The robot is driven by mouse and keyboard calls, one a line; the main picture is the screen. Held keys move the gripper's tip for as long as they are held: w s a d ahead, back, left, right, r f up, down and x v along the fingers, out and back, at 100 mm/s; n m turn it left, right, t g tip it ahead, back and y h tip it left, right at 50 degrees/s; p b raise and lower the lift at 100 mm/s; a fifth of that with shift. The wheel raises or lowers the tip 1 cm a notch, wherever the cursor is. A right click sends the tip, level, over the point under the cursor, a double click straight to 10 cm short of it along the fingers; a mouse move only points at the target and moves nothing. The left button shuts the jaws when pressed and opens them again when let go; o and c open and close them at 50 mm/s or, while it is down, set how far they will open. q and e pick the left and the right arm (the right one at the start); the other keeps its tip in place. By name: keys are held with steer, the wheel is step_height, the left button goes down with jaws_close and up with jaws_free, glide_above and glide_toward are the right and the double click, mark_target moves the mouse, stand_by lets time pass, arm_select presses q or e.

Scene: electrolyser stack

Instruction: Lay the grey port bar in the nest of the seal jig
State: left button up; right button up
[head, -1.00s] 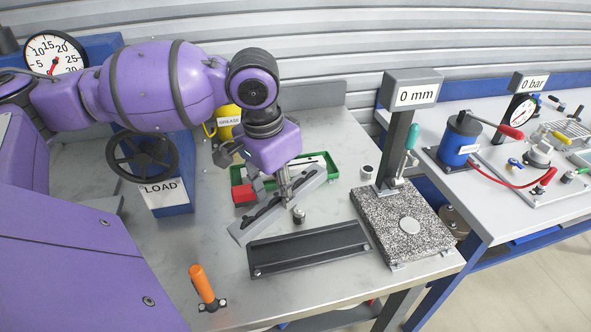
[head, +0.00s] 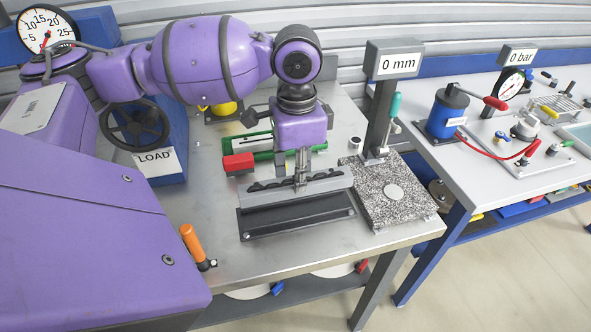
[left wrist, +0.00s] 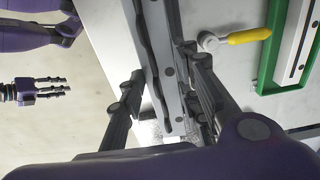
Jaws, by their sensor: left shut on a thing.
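The grey port bar (head: 330,187), with dark wavy shapes along it, is held in my left gripper (head: 300,184). In the left wrist view the bar (left wrist: 158,55) runs lengthwise between the fingers of this gripper (left wrist: 165,100), which is shut on it. The black seal jig (head: 297,220) lies on the bench just in front of the bar in the head view. The bar is roughly parallel to it and hides its rear edge; I cannot tell whether they touch. My right gripper (left wrist: 48,88) shows small at the left of the wrist view, its jaw state unclear.
A green tray (head: 232,147) and a red block (head: 238,162) are behind the bar. A granite gauge plate (head: 410,205) with a post stands close to the right. An orange-handled tool (head: 192,243) lies front left. Bare bench lies left of the jig.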

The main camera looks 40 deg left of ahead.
arm_select(q)
steer(key=shift+r, duration=0.25)
step_height(320, 180, down, 3)
steer(key=shift+f, duration=1.15)
